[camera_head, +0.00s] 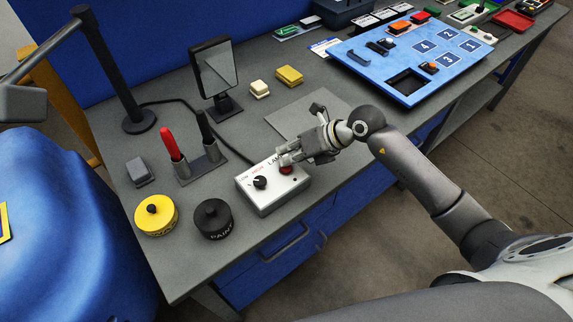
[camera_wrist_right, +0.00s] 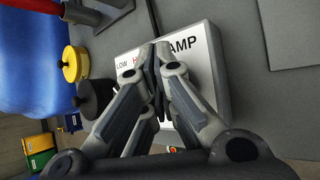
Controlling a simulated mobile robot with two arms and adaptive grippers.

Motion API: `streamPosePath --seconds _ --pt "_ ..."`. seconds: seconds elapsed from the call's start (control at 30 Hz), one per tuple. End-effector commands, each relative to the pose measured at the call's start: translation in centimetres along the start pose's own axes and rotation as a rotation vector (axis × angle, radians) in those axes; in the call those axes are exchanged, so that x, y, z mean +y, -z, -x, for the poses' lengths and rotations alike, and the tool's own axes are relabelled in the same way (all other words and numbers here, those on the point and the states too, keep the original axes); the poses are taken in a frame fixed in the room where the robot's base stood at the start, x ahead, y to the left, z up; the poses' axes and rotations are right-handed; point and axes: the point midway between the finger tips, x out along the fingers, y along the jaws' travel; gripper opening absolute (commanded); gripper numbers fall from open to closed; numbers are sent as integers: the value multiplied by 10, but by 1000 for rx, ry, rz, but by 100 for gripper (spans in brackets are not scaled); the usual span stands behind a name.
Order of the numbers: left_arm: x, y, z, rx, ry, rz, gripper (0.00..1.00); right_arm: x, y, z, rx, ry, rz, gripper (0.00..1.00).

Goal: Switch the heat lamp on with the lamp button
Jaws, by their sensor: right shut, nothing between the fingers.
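The lamp box (camera_head: 268,197) is a light grey control box near the front of the bench, with a black knob (camera_head: 260,182) and a red lamp button (camera_head: 286,170). It also shows in the right wrist view (camera_wrist_right: 208,75), where my fingers hide the button. My right gripper (camera_head: 283,158) is shut and empty, its fingertips close to the button in the head view. I cannot tell whether they touch it. In the wrist view the fingertips (camera_wrist_right: 159,52) overlap the box's lettering. The heat lamp's grey head (camera_head: 20,103) hangs at the left; no glow shows on it.
A black-framed panel (camera_head: 214,70) stands behind the box. A holder with red and black handled tools (camera_head: 200,165), a yellow pot (camera_head: 156,215) and a black pot (camera_head: 213,219) are left of it. A blue numbered board (camera_head: 400,85) lies at the right.

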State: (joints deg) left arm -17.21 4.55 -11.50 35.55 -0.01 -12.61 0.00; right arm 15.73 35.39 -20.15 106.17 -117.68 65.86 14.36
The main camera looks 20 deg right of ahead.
Motion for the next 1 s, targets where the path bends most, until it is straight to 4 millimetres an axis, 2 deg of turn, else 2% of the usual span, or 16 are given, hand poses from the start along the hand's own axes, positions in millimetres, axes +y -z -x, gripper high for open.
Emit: streamPosePath --seconds 0.33,0.77,1.0 --pt "0 0 -3 0 0 1 0 -2 3 -3 2 0 0 0" --pt "0 1 8 0 0 1 0 5 -4 6 1 1 1 0" --pt "0 1 7 0 0 1 0 5 -4 6 1 0 0 0"
